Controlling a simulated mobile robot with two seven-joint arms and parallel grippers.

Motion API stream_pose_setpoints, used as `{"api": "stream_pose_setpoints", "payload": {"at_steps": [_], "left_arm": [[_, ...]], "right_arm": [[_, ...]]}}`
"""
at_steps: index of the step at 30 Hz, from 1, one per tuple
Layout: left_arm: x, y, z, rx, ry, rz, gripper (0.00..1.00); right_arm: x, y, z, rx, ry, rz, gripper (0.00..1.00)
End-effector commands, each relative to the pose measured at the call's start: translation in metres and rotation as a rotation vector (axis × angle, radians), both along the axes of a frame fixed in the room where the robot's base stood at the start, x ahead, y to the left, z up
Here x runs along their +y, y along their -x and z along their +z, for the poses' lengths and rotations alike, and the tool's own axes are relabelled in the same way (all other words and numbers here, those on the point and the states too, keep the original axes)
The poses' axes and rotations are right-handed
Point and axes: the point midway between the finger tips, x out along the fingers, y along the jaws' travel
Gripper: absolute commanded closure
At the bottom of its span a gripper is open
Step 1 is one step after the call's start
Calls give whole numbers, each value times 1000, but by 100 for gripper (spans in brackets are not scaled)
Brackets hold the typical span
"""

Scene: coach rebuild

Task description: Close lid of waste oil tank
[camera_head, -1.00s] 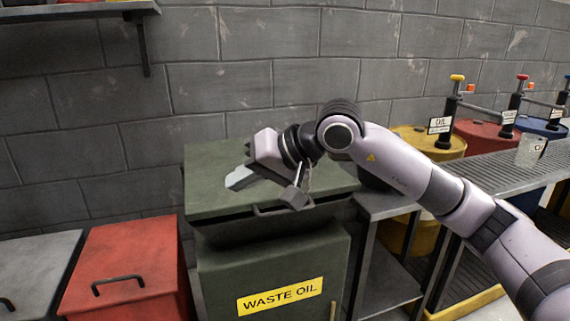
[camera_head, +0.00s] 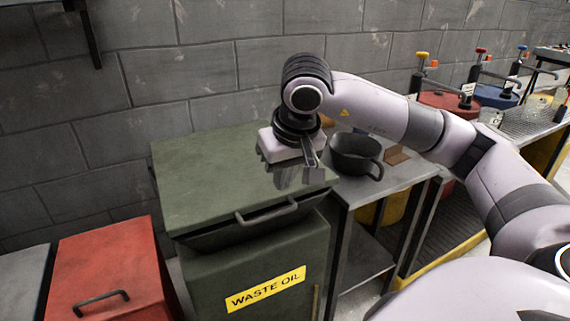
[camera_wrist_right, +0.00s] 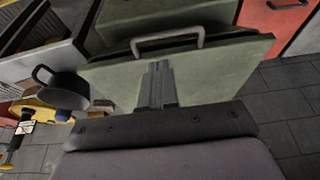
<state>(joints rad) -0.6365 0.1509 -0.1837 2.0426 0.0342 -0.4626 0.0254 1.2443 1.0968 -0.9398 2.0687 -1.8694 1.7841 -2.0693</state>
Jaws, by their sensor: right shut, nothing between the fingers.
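The waste oil tank (camera_head: 250,262) is a dark green box with a yellow WASTE OIL label (camera_head: 265,289). Its flat green lid (camera_head: 205,180) has a bar handle (camera_head: 266,212) at the front edge. A dark sloping band shows between the lid's front edge and the body; I cannot tell how wide any gap is. My right gripper (camera_head: 291,178) is shut and empty, over the right part of the lid, behind the handle; contact is unclear. In the right wrist view its fingers (camera_wrist_right: 157,84) overlap the lid (camera_wrist_right: 215,70), pointing towards the handle (camera_wrist_right: 167,42). My left gripper is not in view.
A red bin (camera_head: 110,265) with a black handle stands left of the tank. A metal table (camera_head: 385,185) with a black mug (camera_head: 356,155) stands close on the right, below my right arm. A grey block wall is behind. Coloured drums with pumps stand further right.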

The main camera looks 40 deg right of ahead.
Motion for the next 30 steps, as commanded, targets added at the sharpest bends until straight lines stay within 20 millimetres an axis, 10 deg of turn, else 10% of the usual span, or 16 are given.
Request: {"api": "stream_pose_setpoints", "payload": {"at_steps": [12, 30], "left_arm": [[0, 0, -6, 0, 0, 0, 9], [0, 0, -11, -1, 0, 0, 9]], "right_arm": [[-4, -18, -70, 1, 0, 1, 100], [-4, -19, -82, -1, 0, 1, 100]]}}
